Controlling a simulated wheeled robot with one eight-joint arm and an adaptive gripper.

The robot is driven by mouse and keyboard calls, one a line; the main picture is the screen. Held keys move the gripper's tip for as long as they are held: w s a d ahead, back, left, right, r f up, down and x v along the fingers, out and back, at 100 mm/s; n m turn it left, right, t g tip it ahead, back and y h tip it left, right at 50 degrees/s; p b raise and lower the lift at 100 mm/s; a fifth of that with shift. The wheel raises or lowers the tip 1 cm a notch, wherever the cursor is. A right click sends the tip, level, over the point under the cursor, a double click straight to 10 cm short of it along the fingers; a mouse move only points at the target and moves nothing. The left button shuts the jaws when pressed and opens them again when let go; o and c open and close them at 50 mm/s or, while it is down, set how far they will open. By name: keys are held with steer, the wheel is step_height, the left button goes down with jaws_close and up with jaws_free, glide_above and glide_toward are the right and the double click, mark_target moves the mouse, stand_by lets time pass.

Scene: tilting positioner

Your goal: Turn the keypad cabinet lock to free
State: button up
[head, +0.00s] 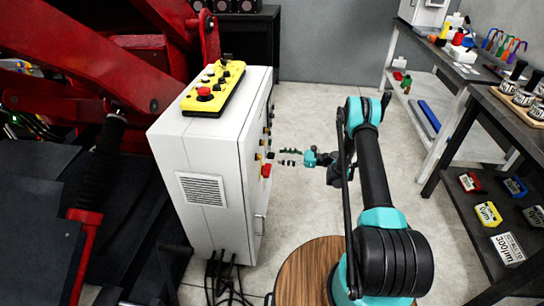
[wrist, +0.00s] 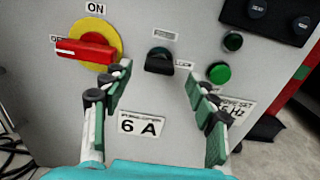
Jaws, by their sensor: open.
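A grey-white control cabinet (head: 205,150) stands in the middle of the head view. In the wrist view a black knob (wrist: 159,61) is on its panel, with a small label above it and another to its right, too small to read surely. This seems to be the keypad lock. My gripper (wrist: 158,72) is open, with its two green-padded fingers left and right of the knob and pointing at the panel. Contact with the knob cannot be made out. In the head view my gripper (head: 287,157) is beside the cabinet's right face.
A red rotary switch (wrist: 85,50) on a yellow plate marked ON is close left of the fingers. A green button (wrist: 219,73) is close right. A yellow pendant (head: 213,88) lies on the cabinet. Benches (head: 462,120) stand at the right; floor between is clear.

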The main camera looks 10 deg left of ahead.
mark_target(272, 155)
steer(key=a, duration=0.6)
steer(key=shift+w, duration=0.1)
steer(key=c, duration=1.2)
